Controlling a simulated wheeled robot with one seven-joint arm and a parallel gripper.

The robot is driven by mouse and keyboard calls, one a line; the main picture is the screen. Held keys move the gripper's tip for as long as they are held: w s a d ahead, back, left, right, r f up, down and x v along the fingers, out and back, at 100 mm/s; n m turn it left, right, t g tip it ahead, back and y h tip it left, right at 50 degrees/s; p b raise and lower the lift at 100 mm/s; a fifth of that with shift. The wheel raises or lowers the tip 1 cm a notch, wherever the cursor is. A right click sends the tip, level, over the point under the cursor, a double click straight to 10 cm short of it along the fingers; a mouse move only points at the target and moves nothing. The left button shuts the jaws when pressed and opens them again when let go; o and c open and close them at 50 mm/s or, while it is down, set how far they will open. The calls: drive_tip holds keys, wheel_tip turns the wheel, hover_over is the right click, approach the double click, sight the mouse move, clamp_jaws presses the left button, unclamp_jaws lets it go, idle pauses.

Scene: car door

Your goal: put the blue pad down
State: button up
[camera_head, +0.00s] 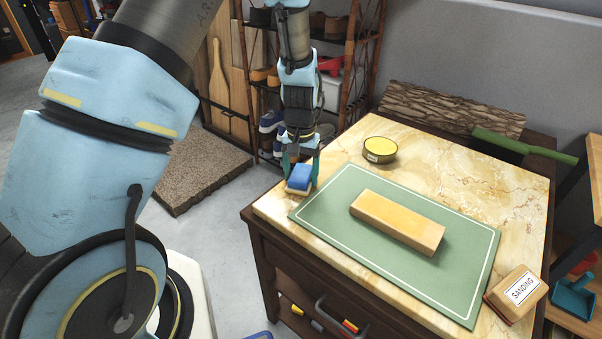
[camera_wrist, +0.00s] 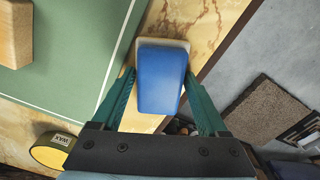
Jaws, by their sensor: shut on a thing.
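The blue pad (camera_head: 299,178) has a pale underside and is at the left edge of the marble-topped bench (camera_head: 272,207), just beside the corner of the green mat (camera_head: 469,233). It also shows in the wrist view (camera_wrist: 161,78). My gripper (camera_head: 302,172) points down and is shut on the blue pad, with a teal finger on each side of it. In the wrist view the gripper (camera_wrist: 160,97) hides none of the pad's top. The pad is at or very near the bench top; I cannot tell whether it touches.
A wooden block (camera_head: 398,222) lies on the green mat. A round yellow tin (camera_head: 380,149) stands behind the mat. A block labelled SANDING (camera_head: 515,293) is at the front right. A shoe rack (camera_head: 349,62) stands behind the bench.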

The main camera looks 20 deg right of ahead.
sight(301, 173)
drive_tip(key=o, duration=1.2)
drive_tip(key=shift+r, duration=0.1)
wheel_tip(301, 173, up, 13)
drive_tip(key=shift+b, duration=0.45)
drive_tip(key=s+a+r+n, duration=0.1)
drive_tip(key=a+n, duration=0.1)
drive_tip(key=a, duration=0.8)
drive_tip(key=s+a+r+n+t, duration=0.1)
drive_tip(key=a+n, duration=0.1)
drive_tip(key=a, duration=0.8)
drive_tip(key=s+a+n, duration=0.2)
drive_tip(key=a, duration=0.8)
drive_tip(key=shift+r+t, duration=0.3)
drive_tip(key=shift+r, duration=0.1)
